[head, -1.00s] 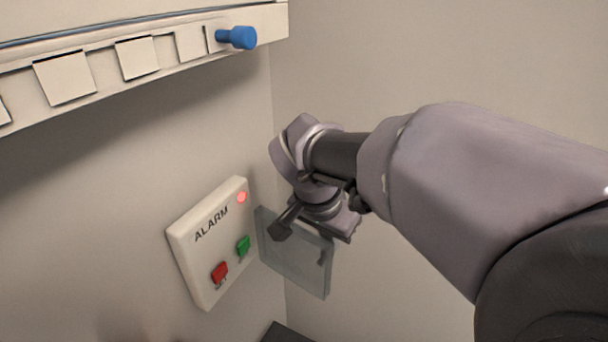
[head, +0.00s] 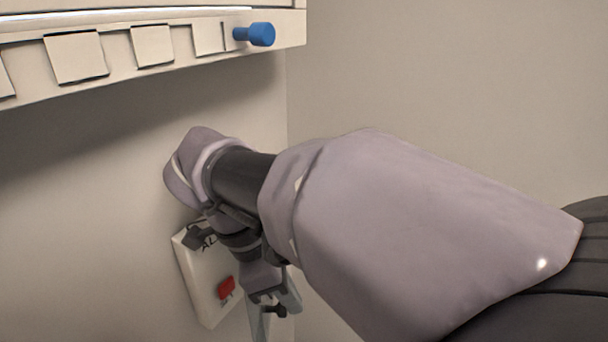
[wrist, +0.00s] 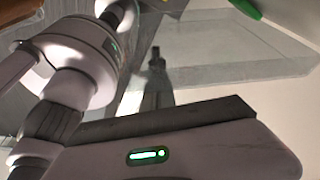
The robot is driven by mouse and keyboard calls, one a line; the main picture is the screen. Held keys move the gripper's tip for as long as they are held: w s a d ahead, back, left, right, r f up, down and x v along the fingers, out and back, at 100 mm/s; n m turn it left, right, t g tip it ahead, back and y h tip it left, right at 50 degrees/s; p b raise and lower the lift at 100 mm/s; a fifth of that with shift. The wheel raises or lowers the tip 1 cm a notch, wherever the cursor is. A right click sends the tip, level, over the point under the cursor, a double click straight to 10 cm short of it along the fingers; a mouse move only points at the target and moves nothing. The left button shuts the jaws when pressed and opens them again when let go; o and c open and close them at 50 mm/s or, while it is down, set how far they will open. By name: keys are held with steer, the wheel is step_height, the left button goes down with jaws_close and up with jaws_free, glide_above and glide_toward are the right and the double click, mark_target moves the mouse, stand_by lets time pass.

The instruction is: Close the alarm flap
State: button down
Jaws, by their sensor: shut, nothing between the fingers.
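The white alarm box (head: 196,282) is on the wall at lower left in the head view. Its red button (head: 226,287) shows; my arm hides the green button there. The clear flap (head: 257,325) stands open at the box's right side, mostly hidden behind my wrist. A small dark knob (head: 276,310) shows on it. My gripper (head: 270,294) is shut and empty, close beside the flap; I cannot tell whether they touch. In the wrist view the clear flap (wrist: 225,50) spans the top, with the green button (wrist: 246,8) and a corner of the box beyond.
A pale rail with square tags (head: 76,57) and a blue peg (head: 257,34) runs along the wall above the box. The wall right of the corner is bare. My own arm covers much of the head view.

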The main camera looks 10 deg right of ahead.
mark_target(267, 311)
steer(key=shift+s+a, duration=0.1)
steer(key=shift+a, duration=1.75)
steer(key=shift+r, duration=0.1)
